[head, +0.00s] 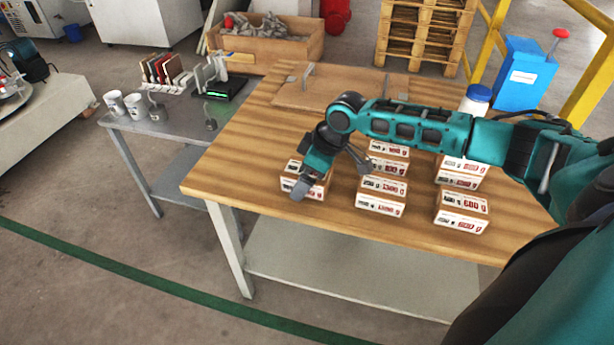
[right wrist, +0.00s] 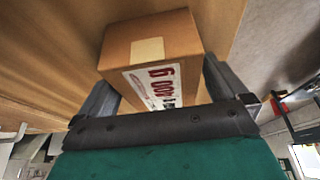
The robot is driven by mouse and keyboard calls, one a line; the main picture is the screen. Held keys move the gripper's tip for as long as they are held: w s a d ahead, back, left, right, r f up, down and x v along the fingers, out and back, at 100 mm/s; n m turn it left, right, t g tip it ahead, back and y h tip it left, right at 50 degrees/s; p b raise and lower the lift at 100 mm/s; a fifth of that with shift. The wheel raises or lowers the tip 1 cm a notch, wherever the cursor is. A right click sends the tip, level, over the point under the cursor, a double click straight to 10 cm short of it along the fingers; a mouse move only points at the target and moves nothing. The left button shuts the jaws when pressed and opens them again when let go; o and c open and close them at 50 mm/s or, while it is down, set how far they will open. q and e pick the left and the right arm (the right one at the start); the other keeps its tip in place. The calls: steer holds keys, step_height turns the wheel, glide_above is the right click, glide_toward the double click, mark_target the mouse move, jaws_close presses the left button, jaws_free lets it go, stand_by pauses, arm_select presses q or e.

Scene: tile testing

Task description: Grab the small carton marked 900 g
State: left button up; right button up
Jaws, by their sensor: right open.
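Several small brown cartons with white labels and red print stand on the wooden table (head: 240,165). The leftmost carton (head: 318,190) is under my right gripper (head: 328,178), whose arm comes in from the right. In the right wrist view this carton (right wrist: 150,45) is between the two spread fingers of the right gripper (right wrist: 160,95). Its red mark reads like 400 g or 900 g; I cannot settle the first digit. Other cartons stand in the middle (head: 381,197) and at the right (head: 462,212); their marks are too small to read surely. My left gripper is not in view.
A white jar with a blue lid (head: 475,99) stands behind the right cartons. A wooden board (head: 330,88) lies at the table's back. A grey side table (head: 165,128) with mugs (head: 135,104) stands left. The table's front left is clear.

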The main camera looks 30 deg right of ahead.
steer(key=shift+f, duration=0.2)
steer(key=c, duration=1.7)
steer(key=shift+c, duration=0.3)
